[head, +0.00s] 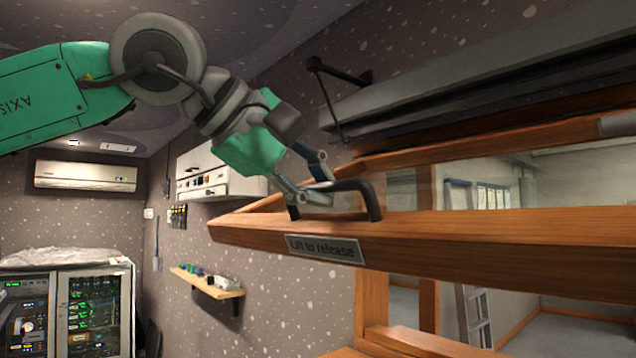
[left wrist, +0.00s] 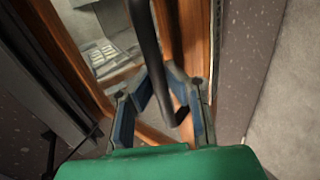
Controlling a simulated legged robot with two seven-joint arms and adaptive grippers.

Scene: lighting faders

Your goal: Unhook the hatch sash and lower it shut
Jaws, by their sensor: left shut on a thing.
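The hatch sash (head: 440,228) is a wooden frame that stands swung out and raised, with a "Lift to release" label (head: 323,248) on its front rail. A dark bar handle (head: 372,196) sits on top of that rail. My left gripper (head: 318,186) is shut on the handle near its left end. In the left wrist view the handle (left wrist: 148,45) runs between the fingers (left wrist: 165,108). A black bracket (head: 338,72) on the wall above has a thin hook rod (head: 332,110) hanging toward the sash's far side. I cannot tell whether it is engaged. My right gripper is not in view.
A grey housing (head: 480,95) runs above the opening. A white wall cabinet (head: 205,178) and a small wooden shelf (head: 207,281) are on the wall behind. Equipment racks (head: 65,310) stand at lower left. The space below the front rail's left part looks clear.

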